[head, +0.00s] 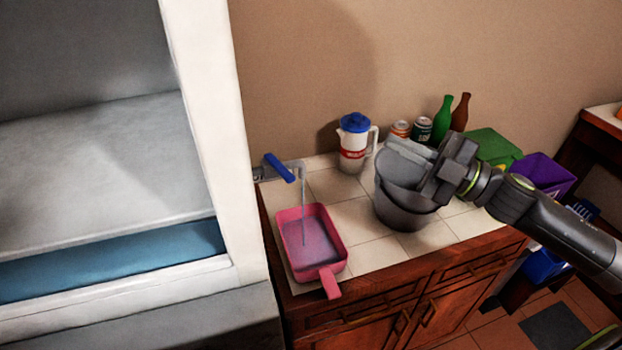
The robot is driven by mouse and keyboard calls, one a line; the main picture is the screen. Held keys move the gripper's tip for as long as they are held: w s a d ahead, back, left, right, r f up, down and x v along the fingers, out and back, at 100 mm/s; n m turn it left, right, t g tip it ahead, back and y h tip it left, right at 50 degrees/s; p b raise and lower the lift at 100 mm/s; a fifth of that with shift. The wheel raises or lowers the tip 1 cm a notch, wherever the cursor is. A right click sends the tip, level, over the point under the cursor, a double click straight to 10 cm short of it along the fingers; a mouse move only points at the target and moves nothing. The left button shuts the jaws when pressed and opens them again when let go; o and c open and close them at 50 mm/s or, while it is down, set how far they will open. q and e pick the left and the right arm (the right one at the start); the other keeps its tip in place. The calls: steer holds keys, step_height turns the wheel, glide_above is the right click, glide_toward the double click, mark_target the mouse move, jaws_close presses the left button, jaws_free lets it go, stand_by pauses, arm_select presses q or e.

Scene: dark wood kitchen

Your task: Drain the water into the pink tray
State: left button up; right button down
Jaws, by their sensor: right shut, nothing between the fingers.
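The pink tray (318,269) sits on the tiled counter at the front left, with its handle over the front edge. A tap (296,166) with a blue lever (279,168) stands behind it. A thin stream of water (303,205) falls from the spout into the tray, where a greyish layer covers the bottom. My right gripper (398,163) is shut and empty, over a grey pot (405,213). It hides part of the pot, and I cannot tell whether it touches the rim. It is well to the right of the tap. My left gripper is out of view.
A white pitcher with a blue lid (352,140), two cans (422,128), and green (443,118) and brown (460,113) bottles line the back. A white-framed cabinet (205,130) borders the left.

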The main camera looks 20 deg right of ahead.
steer(key=w+d+m+t+h, duration=0.4)
steer(key=d+m+h, duration=0.1)
steer(key=m, duration=0.7)
steer(key=m+g+y+p, duration=0.55)
steer(key=m+g, duration=0.35)
steer(key=m, duration=0.6)
glide_toward(286, 169)
steer(key=shift+w+d+x, duration=0.25)
steer(key=shift+w+x, duration=0.2)
steer(key=shift+x, duration=2.35)
steer(key=shift+a+f+p, duration=0.2)
steer(key=shift+a+p, duration=0.05)
steer(key=shift+p, duration=0.15)
